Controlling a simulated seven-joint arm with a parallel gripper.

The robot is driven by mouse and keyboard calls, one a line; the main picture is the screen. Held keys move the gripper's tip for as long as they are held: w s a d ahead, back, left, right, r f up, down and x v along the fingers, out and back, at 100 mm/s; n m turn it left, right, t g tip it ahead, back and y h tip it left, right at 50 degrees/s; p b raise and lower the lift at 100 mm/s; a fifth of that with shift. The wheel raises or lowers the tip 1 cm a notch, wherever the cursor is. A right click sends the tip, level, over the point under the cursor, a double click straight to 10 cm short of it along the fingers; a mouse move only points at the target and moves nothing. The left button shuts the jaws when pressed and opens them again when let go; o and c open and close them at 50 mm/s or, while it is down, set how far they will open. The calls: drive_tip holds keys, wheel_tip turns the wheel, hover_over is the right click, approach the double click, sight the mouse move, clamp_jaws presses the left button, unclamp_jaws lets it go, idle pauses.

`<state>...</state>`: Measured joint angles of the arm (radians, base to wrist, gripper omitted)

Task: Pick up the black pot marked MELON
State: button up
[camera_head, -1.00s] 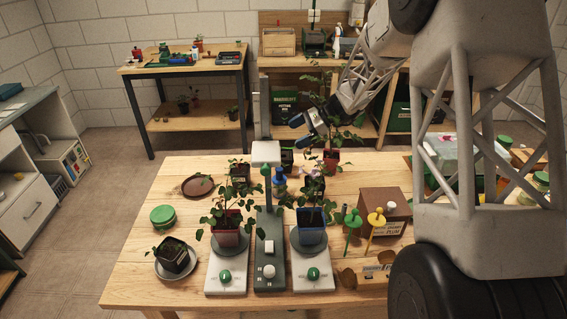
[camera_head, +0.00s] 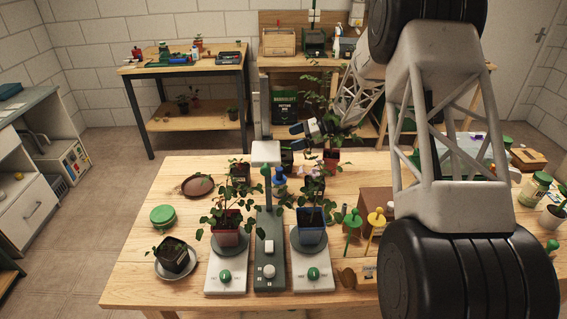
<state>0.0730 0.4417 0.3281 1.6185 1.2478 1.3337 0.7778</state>
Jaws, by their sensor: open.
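Several black pots with seedlings stand on the wooden table; I cannot read MELON on any of them. One black pot (camera_head: 173,257) sits tilted on a grey saucer at the front left. Another black pot (camera_head: 240,173) stands at the back, left of the grey post. A third black pot (camera_head: 315,186) stands right of the blue bottle, and a dark pot (camera_head: 287,160) stands behind it. My gripper (camera_head: 296,137) is open and empty, above the back of the table, over the dark pot. Its blue-tipped fingers point left. Leaves partly cover it.
A red pot (camera_head: 225,233) and a blue pot (camera_head: 311,230) stand on front scales beside a grey post (camera_head: 267,190). A tall plant in a red pot (camera_head: 331,159) stands near my gripper. A brown box (camera_head: 375,203) is at the right.

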sight(288, 155)
drive_tip(key=shift+f, duration=1.6)
wheel_tip(288, 155, down, 4)
drive_tip(key=shift+r, duration=0.1)
drive_tip(key=shift+a, duration=0.75)
drive_tip(key=shift+a+f, duration=0.4)
drive_tip(key=shift+a, duration=0.2)
